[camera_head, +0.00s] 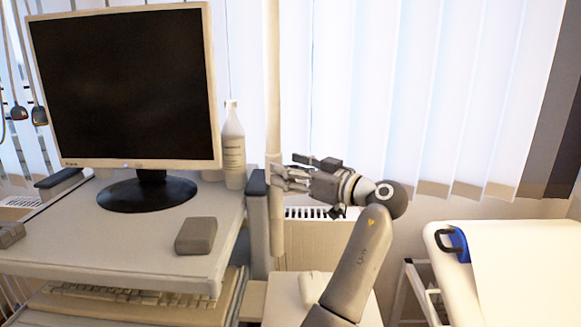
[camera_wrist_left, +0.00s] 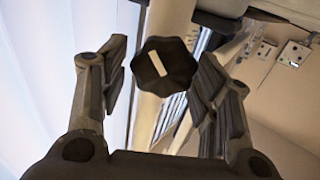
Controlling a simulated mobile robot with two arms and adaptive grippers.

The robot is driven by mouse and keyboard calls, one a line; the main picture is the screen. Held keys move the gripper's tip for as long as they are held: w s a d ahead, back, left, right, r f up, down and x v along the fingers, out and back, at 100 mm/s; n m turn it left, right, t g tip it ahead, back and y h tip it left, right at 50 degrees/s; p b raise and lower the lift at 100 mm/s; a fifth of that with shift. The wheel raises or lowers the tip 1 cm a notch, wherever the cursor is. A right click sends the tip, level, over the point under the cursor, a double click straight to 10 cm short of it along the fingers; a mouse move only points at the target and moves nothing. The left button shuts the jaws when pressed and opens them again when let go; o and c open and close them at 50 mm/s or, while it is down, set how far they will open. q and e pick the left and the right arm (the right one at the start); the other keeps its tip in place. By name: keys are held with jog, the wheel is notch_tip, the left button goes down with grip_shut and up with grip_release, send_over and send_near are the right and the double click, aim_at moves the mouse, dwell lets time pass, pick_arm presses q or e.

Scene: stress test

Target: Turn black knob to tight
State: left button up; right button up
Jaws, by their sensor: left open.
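The black knob (camera_wrist_left: 165,66) is lobed with a white bar mark on its face, and it sits on a pale pole. In the left wrist view it lies between the two fingers of my left gripper (camera_wrist_left: 163,82), with a gap showing on each side. The white mark is tilted slightly from upright. My left gripper (camera_head: 281,178) is open and reaches the pole (camera_head: 274,100) from the right in the head view. There the knob cannot be made out behind the fingers. My right gripper is not in view.
A cart (camera_head: 90,255) with a monitor (camera_head: 135,90), a white bottle (camera_head: 233,150) and a grey box (camera_head: 196,236) stands left of the pole. A radiator (camera_head: 310,212) and blinds are behind. A white bed (camera_head: 530,265) with a blue-and-black handle (camera_head: 456,243) is at right.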

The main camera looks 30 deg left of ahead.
pick_arm(q)
jog(key=shift+a, duration=0.1)
jog(key=c, duration=0.9)
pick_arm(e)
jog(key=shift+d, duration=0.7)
